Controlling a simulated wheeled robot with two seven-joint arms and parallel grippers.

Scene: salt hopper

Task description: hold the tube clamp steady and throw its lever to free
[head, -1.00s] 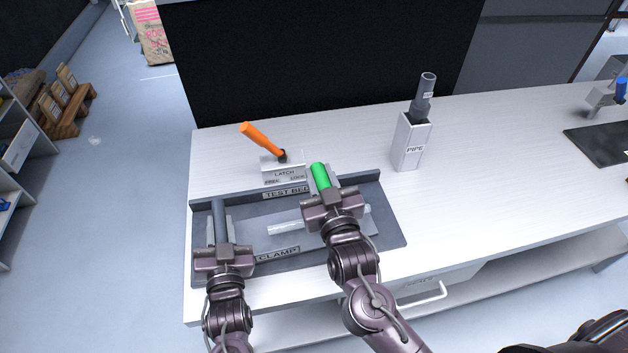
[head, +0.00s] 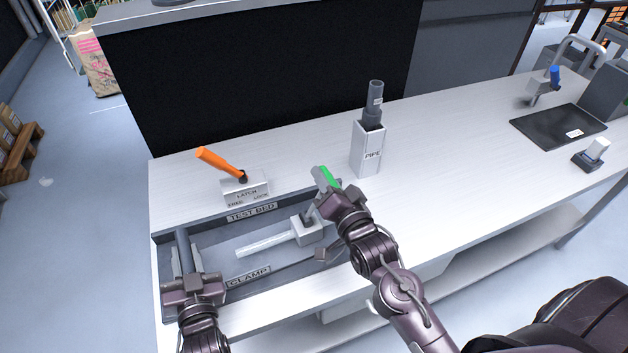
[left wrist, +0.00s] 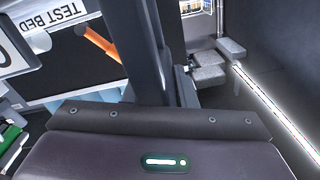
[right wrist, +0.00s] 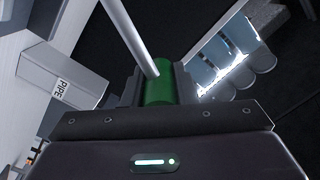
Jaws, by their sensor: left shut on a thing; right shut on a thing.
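The tube clamp appears to be the pale fitting in the test bed tray: a white block (head: 307,231) with a dark stub, joined to a pale bar (head: 262,242). My left gripper (head: 190,268) is shut on a dark grey upright post (head: 183,248) at the tray's left end; the post also shows in the left wrist view (left wrist: 145,50). My right gripper (head: 328,190) is shut on a green grip (head: 327,176), right of the block. In the right wrist view a pale rod (right wrist: 128,35) runs from the green grip (right wrist: 158,85). The rod's far end is hidden.
The dark grey tray (head: 228,292) carries TEST BED and CLAMP labels. A LATCH block (head: 246,190) with an orange lever (head: 220,162) stands behind it. A PIPE holder (head: 367,150) stands behind my right gripper. Bench is clear to the right, up to a black mat (head: 558,132).

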